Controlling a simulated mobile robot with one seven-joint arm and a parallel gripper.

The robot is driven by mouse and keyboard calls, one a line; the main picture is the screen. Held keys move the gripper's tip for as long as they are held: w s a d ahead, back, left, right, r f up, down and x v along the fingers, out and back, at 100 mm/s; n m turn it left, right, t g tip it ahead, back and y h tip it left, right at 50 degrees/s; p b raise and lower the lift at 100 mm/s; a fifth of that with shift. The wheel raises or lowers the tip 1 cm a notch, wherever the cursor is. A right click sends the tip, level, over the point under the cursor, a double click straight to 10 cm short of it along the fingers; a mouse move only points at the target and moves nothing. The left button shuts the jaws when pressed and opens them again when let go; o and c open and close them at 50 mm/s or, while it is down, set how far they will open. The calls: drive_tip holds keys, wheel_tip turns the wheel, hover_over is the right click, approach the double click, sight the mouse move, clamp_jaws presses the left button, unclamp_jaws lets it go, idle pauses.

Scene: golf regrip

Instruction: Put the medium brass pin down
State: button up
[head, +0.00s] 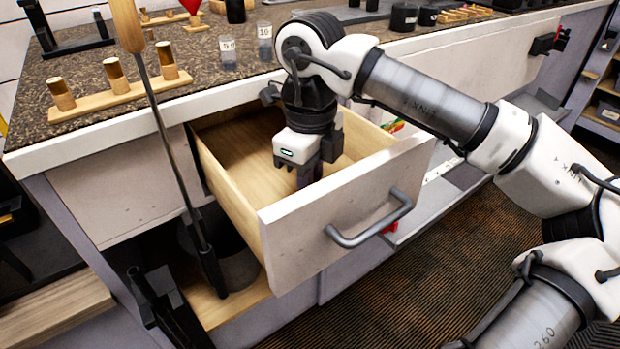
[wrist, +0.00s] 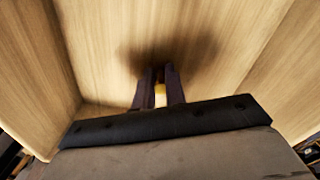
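My gripper (head: 305,178) points down inside the open wooden drawer (head: 232,178), close above its floor. In the wrist view my gripper's two dark fingers (wrist: 160,78) stand close together, with a narrow gap between them. A small brass-yellow piece, the brass pin (wrist: 160,96), shows in that gap, held between the fingers. Most of the pin is hidden by the fingers, and I cannot tell its size or whether it touches the drawer floor. In the head view the pin cannot be made out.
The drawer's white front (head: 340,215) with its grey handle (head: 370,222) and the wooden side walls surround my gripper. The visible drawer floor is mostly bare. A golf club (head: 165,120) leans at the left. A wooden rack (head: 120,98) with brass-topped pegs stands on the counter.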

drive_tip(key=o, duration=0.4)
wheel_tip(320, 180, up, 12)
drive_tip(key=p, duration=0.2)
drive_tip(key=shift+r+p, duration=0.2)
drive_tip(key=shift+p, duration=0.2)
